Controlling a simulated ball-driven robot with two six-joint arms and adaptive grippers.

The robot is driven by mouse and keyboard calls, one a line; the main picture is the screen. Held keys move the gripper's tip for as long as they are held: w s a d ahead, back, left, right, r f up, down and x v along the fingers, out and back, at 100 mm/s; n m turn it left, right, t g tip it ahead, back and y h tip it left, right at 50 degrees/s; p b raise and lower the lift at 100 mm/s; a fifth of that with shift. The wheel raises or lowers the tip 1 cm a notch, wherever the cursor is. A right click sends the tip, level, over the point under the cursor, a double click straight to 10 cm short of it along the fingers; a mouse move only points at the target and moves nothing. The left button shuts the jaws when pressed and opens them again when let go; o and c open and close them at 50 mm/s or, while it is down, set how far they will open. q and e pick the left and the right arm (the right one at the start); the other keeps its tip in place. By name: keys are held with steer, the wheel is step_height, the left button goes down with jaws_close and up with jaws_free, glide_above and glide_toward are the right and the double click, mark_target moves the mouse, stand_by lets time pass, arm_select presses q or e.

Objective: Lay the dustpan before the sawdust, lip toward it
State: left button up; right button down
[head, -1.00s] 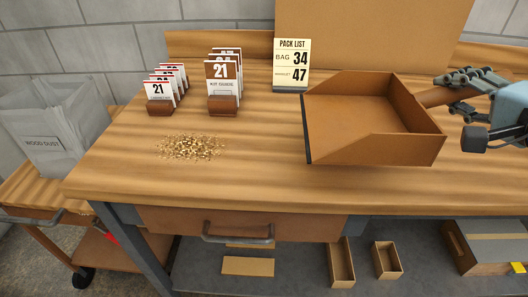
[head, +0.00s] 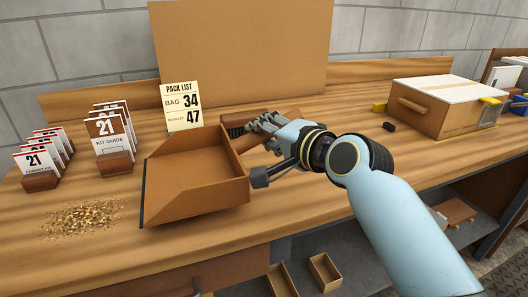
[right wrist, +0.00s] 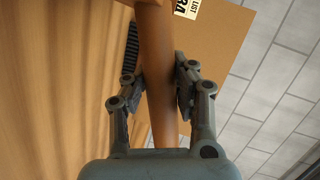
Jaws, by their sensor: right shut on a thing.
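The brown dustpan (head: 192,178) is over the bench, its dark-edged lip facing left toward the sawdust (head: 82,217). A small gap of bare wood separates lip and sawdust. Whether the pan touches the bench or hovers just above it, I cannot tell. My right gripper (head: 266,132) is at the pan's right rear, shut on its handle. In the right wrist view, the round brown handle (right wrist: 155,60) runs between the two fingers (right wrist: 160,90). My left gripper is not in view.
Card holders, one marked KIT GUIDE (head: 113,145), stand behind the sawdust. A pack list sign (head: 181,105) stands behind the pan. A dark-bristled brush (head: 236,129) lies close behind my right gripper. A wooden box (head: 432,112) with a pale lid stands at right.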

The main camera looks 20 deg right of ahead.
step_height(320, 180, down, 4)
steer(key=shift+f+b, duration=0.1)
steer(key=shift+b, duration=0.4)
steer(key=c, duration=1.1)
jaws_free()
steer(key=shift+s, duration=0.1)
steer(key=p+v, duration=0.1)
steer(key=v, duration=1.1)
